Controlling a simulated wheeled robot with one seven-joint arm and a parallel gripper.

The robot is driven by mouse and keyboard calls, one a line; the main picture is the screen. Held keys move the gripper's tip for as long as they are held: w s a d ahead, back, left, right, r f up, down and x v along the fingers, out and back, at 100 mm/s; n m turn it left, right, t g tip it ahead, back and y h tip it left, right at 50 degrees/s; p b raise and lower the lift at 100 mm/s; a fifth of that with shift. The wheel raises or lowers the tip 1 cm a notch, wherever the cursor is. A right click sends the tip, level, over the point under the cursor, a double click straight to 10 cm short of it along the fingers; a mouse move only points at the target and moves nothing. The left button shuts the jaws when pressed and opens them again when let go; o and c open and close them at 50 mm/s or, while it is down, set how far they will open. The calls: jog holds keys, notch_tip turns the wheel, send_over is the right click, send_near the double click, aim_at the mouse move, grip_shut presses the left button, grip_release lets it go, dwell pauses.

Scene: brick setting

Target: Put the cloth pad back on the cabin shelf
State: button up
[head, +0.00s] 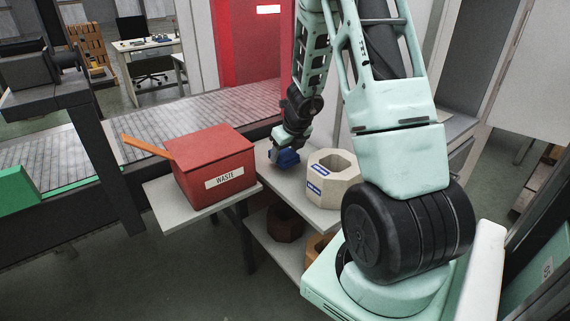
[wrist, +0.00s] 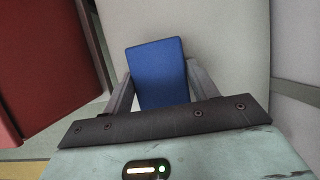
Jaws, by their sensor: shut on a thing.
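A blue cloth pad (wrist: 157,72) is between the two fingers of my gripper (wrist: 158,88) in the wrist view. My gripper is shut on it, one finger on each side. In the head view, the blue pad (head: 286,157) shows below my gripper (head: 287,151), over the pale shelf top (head: 266,182) between the red waste box and the cream octagonal ring. I cannot tell whether the pad touches the shelf. Which surface is the cabin shelf is not clear from these views.
A red box marked WASTE (head: 214,168) stands left of my gripper, with an orange strip sticking out. A cream octagonal ring (head: 333,178) stands close on the right. A dark red ring (head: 285,222) sits on the lower shelf. A grey conveyor (head: 190,113) runs behind.

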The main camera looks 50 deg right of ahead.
notch_tip(320, 180, down, 3)
jog(key=shift+r+b, duration=0.1)
jog(key=shift+b, duration=0.65)
jog(key=shift+r, duration=0.1)
jog(key=o, duration=0.5)
jog(key=shift+f, duration=0.2)
jog(key=o, duration=0.4)
jog(key=shift+o, duration=0.2)
